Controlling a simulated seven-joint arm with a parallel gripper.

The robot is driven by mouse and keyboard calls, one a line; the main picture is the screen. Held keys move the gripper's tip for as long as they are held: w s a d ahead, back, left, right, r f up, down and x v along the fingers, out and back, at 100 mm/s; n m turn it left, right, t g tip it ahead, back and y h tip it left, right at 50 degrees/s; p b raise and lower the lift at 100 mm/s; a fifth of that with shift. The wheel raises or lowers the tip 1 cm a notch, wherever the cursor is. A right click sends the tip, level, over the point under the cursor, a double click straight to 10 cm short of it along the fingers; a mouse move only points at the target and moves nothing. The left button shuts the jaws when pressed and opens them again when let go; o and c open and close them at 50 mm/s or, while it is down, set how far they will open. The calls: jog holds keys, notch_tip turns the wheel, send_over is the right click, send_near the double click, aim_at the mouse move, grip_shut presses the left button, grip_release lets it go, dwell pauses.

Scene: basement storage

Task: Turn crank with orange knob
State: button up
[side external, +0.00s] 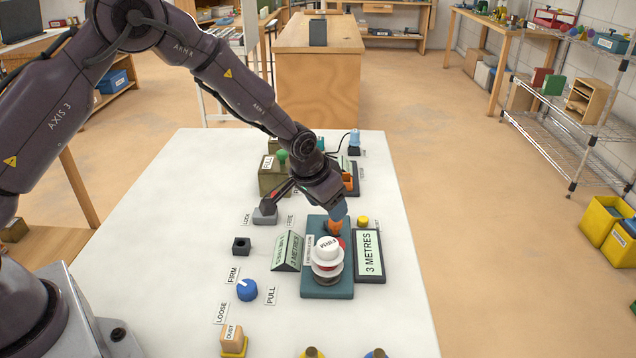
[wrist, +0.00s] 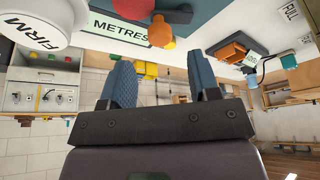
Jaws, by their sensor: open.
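An orange knob (side external: 334,227) shows on the far part of a teal base (side external: 315,290), just below my gripper (side external: 338,206). In the wrist view the orange knob (wrist: 160,30) stands by the 3 METRES sign, beyond my fingertips. My gripper (wrist: 161,72) is open there, with two blue fingers apart and nothing between them. I cannot tell from the side view whether a finger touches the knob. The crank arm is mostly hidden by my gripper and a large white knob.
The white labelled knob (side external: 327,248) stands on the base close in front of my gripper. A 3 METRES sign (side external: 369,254) is to its right, a yellow button (side external: 362,222) behind that. A blue knob (side external: 247,290) and black block (side external: 241,246) lie left. The table's (side external: 180,200) left side is clear.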

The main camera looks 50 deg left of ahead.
jog(key=v, duration=0.7)
jog(key=shift+r, duration=0.4)
jog(key=shift+s, duration=0.2)
jog(key=s+r, duration=0.5)
jog(key=s, duration=0.4)
jog(key=s+a+r, duration=0.1)
jog(key=s+r, duration=0.5)
jog(key=s, duration=0.4)
jog(key=s+a+r+t, duration=0.1)
jog(key=s+r, duration=0.5)
jog(key=s, duration=0.3)
jog(key=shift+s+a+r+n, duration=0.2)
jog(key=shift+s+r+n, duration=0.05)
jog(key=shift+s+n, duration=0.1)
